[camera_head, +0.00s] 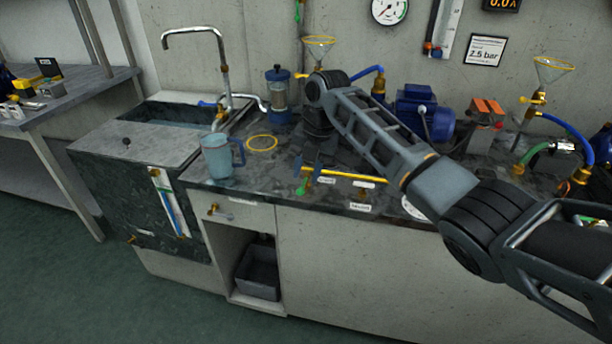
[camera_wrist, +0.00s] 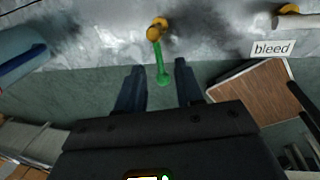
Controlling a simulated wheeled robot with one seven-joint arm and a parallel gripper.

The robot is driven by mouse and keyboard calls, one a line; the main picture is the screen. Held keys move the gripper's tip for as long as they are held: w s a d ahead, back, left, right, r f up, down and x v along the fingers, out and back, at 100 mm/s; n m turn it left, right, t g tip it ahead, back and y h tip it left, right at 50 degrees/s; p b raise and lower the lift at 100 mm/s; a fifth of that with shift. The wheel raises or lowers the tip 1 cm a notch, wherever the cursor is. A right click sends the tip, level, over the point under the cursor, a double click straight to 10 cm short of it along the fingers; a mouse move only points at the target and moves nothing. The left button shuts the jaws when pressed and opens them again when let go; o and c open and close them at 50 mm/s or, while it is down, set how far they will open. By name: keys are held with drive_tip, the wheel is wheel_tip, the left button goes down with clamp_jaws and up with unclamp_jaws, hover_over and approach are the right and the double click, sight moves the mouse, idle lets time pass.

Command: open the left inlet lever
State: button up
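A green lever (camera_wrist: 161,66) hangs from a brass fitting (camera_wrist: 157,29) in the wrist view, pointing down toward me. It also shows in the head view (camera_head: 302,187), at the left end of a brass pipe (camera_head: 345,176) along the bench's front edge. I cannot read a label that names it as the left inlet. My gripper (camera_wrist: 160,74) is open, with one dark finger on each side of the lever's lower end. The lever's tip appears between the fingers, and no contact shows. In the head view my gripper (camera_head: 314,172) is over the front edge, small and partly hidden.
A clear jug (camera_head: 216,158) stands left of my gripper, near the sink (camera_head: 168,112). A yellow ring (camera_head: 262,143) lies behind it. A "bleed" label (camera_wrist: 272,48) is right of the lever in the wrist view. A blue motor (camera_head: 420,112) stands further back.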

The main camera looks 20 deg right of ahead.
wheel_tip(320, 180, up, 6)
drive_tip(key=shift+s+d, duration=0.35)
drive_tip(key=shift+d, duration=0.1)
drive_tip(key=shift+o, duration=0.2)
drive_tip(key=shift+d+f, duration=0.1)
idle(0.9)
